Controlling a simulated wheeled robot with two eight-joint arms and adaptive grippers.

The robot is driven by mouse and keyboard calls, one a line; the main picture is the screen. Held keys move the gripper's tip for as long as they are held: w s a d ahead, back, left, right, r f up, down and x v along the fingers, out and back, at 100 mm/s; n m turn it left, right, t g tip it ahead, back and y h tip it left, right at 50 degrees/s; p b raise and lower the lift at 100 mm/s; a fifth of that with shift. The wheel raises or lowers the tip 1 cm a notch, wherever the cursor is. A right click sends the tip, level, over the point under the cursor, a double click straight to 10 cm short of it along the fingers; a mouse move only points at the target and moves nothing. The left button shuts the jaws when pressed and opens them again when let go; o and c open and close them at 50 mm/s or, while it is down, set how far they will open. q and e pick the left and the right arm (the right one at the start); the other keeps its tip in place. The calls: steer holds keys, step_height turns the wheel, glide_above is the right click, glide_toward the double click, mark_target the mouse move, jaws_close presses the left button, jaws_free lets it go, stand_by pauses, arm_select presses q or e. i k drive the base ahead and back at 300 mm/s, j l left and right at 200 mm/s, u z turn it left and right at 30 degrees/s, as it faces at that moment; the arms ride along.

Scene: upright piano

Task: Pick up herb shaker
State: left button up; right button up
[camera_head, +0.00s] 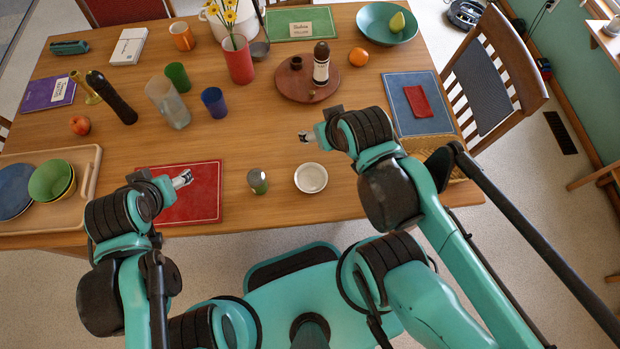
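A small shaker with a green body and a grey top (258,181), which looks like the herb shaker, stands near the front edge of the wooden table. It is between a red placemat (196,196) and a small white bowl (311,178). My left gripper (184,179) is over the red placemat, left of the shaker and apart from it. My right gripper (304,137) is above the table behind the white bowl, up and right of the shaker. Both grippers look empty. Their fingers are too small to tell whether they are open or shut.
Blue (214,103), green (177,77) and clear (167,103) cups stand behind the shaker. A round brown tray (291,90) holds a dark bottle (321,64). A wooden tray (88,160) with dishes is at left. The table around the shaker is clear.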

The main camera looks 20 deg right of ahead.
mark_target(256, 177)
steer(key=k+j+z, duration=0.15)
steer(key=k+j, duration=0.15)
steer(key=k+j+z, duration=0.2)
steer(key=k, duration=0.25)
steer(key=k+j+z, duration=0.15)
steer(key=k, duration=0.25)
